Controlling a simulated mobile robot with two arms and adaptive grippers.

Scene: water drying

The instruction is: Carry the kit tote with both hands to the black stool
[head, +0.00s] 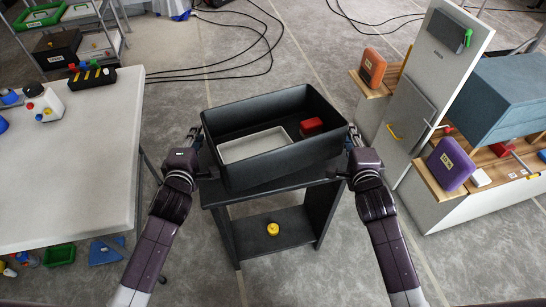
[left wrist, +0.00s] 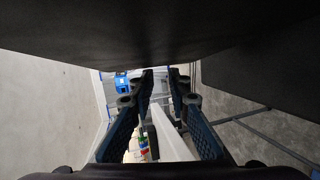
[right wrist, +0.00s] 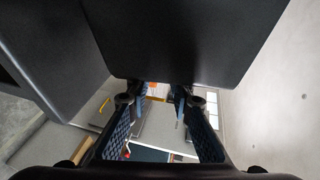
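The kit tote (head: 270,168) is a black open box at the centre of the head view. It holds a white tray (head: 255,146) and a red item (head: 311,126). It sits on or just above the black stool (head: 283,190), turned slightly; contact is hard to tell. My left gripper (head: 194,138) is at the tote's left side and my right gripper (head: 353,137) at its right side. In the wrist views, the fingers of the left (left wrist: 162,82) and right (right wrist: 161,92) grippers stand apart with nothing visible between them. Dark tote walls fill the upper parts.
A yellow round item (head: 272,229) lies on the stool's lower shelf. A white table (head: 75,160) with bottles stands left. A workbench (head: 480,195) with a tall panel, purple case (head: 450,164) and blue-grey box (head: 505,95) stands right. Black cables (head: 235,68) lie on the floor behind.

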